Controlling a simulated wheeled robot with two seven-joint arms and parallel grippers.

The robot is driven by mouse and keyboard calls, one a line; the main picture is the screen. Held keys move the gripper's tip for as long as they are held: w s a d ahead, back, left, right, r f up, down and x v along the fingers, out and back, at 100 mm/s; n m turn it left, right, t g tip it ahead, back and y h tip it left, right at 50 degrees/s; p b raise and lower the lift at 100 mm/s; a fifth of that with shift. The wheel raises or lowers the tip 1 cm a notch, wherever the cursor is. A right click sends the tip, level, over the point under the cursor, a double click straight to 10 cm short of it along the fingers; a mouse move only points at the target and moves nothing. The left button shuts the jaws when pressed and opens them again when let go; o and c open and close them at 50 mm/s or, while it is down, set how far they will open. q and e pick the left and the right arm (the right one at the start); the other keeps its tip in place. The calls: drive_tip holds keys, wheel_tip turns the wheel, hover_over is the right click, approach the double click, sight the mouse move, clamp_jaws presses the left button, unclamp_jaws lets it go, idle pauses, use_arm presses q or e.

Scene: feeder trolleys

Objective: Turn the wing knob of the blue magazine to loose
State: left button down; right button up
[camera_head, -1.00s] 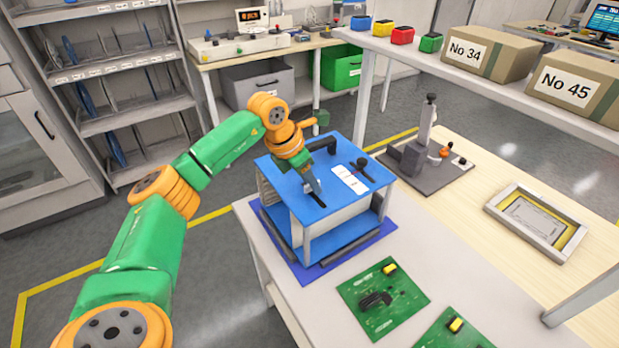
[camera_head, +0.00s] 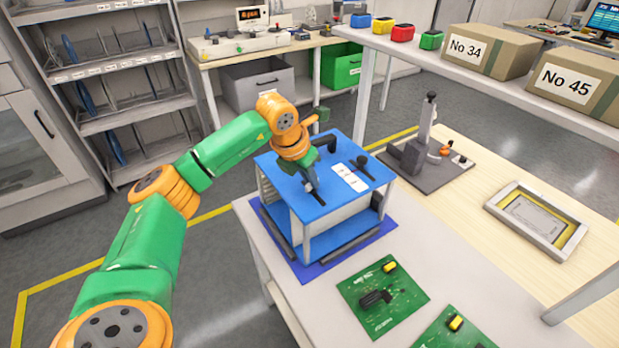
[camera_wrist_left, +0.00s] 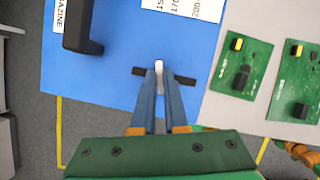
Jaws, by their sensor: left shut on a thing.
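The blue magazine (camera_head: 343,206) stands on a darker blue mat near the left end of the white table. Its blue top also fills much of the left wrist view (camera_wrist_left: 115,97). The wing knob (camera_wrist_left: 186,80) has black wings spread left and right and a pale grey middle part. My left gripper (camera_wrist_left: 159,84) points down at the top, its fingers shut on the knob's middle. In the head view my left gripper (camera_head: 314,189) hides part of the knob. My right gripper is in neither view.
A black handle (camera_wrist_left: 82,30) rises from the magazine top beside white labels. Green circuit boards (camera_head: 353,288) lie in front on the white table. A grey fixture (camera_head: 408,158) stands behind, right. A shelf with boxes (camera_head: 489,52) hangs over the right.

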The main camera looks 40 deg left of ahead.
use_arm(q)
drive_tip(key=n, duration=0.1)
drive_tip(key=n+y, duration=0.1)
drive_tip(key=n, duration=0.1)
drive_tip(key=shift+d+n+b, duration=0.2)
drive_tip(key=shift+n+b, duration=0.1)
drive_tip(key=n+y, duration=0.1)
drive_tip(key=n, duration=0.1)
drive_tip(key=n+y, duration=0.1)
drive_tip(key=n, duration=0.1)
drive_tip(key=shift+w+d+n+g+b, duration=0.1)
drive_tip(key=shift+n+g+b, duration=0.2)
drive_tip(key=shift+g+b, duration=0.1)
drive_tip(key=n+g+y, duration=0.1)
drive_tip(key=n, duration=0.2)
drive_tip(key=shift+w, duration=0.1)
drive_tip(key=shift+n+g+y, duration=0.3)
drive_tip(key=shift+n+g, duration=0.2)
drive_tip(key=shift+n, duration=1.2)
drive_tip(key=c, duration=0.9)
unclamp_jaws()
drive_tip(key=shift+c, duration=0.2)
